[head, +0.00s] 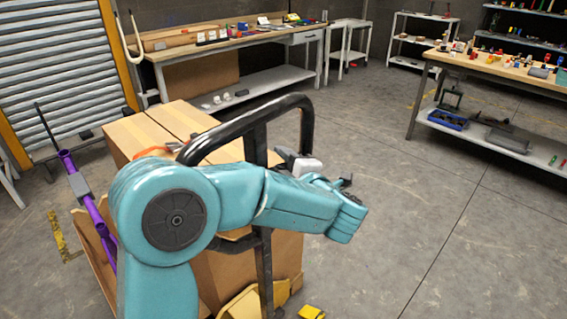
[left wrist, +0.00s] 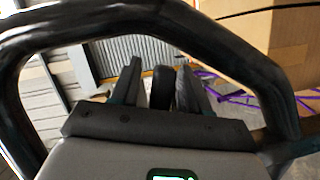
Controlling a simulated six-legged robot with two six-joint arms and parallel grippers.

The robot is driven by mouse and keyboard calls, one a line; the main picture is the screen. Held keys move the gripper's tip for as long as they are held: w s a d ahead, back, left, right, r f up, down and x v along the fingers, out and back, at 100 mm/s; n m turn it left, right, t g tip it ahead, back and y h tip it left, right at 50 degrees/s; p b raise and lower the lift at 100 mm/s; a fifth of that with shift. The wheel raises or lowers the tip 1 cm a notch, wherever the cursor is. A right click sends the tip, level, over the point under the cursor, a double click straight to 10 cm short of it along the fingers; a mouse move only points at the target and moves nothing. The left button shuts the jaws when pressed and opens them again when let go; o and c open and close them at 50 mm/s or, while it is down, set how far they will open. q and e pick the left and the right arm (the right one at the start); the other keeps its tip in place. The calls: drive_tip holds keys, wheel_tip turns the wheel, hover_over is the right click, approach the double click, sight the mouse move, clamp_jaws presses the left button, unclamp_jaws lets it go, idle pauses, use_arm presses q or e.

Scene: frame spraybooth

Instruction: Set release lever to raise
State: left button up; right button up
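The pallet jack's black loop handle (head: 305,110) rises behind my teal left arm in the head view. Its post (head: 256,145) runs down in front of stacked cardboard boxes. My left gripper (head: 290,158) is at the handle, mostly hidden by my arm. In the left wrist view, the handle loop (left wrist: 150,18) arches around the left gripper (left wrist: 160,66). Its two fingers stand apart, with dark rounded pieces (left wrist: 160,90) between them, which may be the release lever. I cannot tell whether the fingers touch them, nor the lever's setting. My right gripper is not in view.
The boxes (head: 150,130) stand close behind the handle; purple tubing (head: 95,215) is at their left. A workbench (head: 250,40) is at the back and another bench (head: 500,66) at the right. The floor (head: 430,210) to the right is clear.

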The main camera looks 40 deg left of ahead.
use_arm(q)
drive_tip(key=shift+d, duration=0.15)
drive_tip(key=shift+s+d, duration=0.1)
drive_tip(key=shift+d, duration=0.2)
drive_tip(key=b+v, duration=0.1)
drive_tip(key=v, duration=1.4)
drive_tip(key=shift+d, duration=0.15)
drive_tip(key=shift+s, duration=0.1)
